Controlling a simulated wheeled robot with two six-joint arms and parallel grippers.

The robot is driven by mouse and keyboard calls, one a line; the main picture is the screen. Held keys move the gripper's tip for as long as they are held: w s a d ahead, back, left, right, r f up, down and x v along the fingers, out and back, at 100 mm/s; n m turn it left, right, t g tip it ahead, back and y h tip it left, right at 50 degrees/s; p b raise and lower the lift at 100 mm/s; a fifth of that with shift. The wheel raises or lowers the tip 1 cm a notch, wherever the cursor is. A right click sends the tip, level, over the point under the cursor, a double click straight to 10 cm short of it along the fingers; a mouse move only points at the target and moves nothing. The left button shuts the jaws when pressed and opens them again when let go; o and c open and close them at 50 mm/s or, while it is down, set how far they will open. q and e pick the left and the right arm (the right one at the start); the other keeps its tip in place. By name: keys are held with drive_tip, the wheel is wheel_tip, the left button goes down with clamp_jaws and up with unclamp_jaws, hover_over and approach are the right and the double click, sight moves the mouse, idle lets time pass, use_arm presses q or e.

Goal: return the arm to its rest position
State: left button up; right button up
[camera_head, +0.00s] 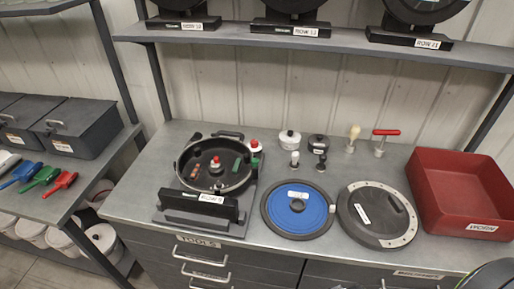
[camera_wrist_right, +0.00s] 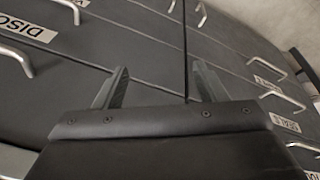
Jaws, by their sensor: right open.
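My right gripper (camera_wrist_right: 160,88) shows in the right wrist view. Its two dark fingers stand apart with nothing between them, in front of grey drawer fronts (camera_wrist_right: 140,45). My left gripper is in neither view. In the head view no gripper shows over the bench; a dark rounded shape cuts the bottom right corner, and I cannot tell what it is.
The grey bench (camera_head: 135,200) holds a black round meter housing (camera_head: 240,178) on a stand, a blue disc (camera_head: 290,215), a dark lid-like disc (camera_head: 352,233) and a red bin (camera_head: 465,175). Drawer handles (camera_wrist_right: 15,58) stick out near the right gripper. A shelf (camera_head: 345,47) hangs above.

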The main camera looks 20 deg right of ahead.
drive_tip(key=s+f+b, duration=0.2)
drive_tip(key=s+f, duration=0.1)
drive_tip(key=f, duration=0.6)
drive_tip(key=s+f+b, duration=0.2)
drive_tip(key=s+f, duration=0.1)
drive_tip(key=f, duration=0.7)
drive_tip(key=s+a+f+g+b, duration=0.1)
drive_tip(key=s+f+b, duration=0.1)
drive_tip(key=s+f, duration=0.9)
drive_tip(key=shift+f+g+y+b, duration=0.3)
drive_tip(key=shift+f+b, duration=0.05)
drive_tip(key=shift+b, duration=0.05)
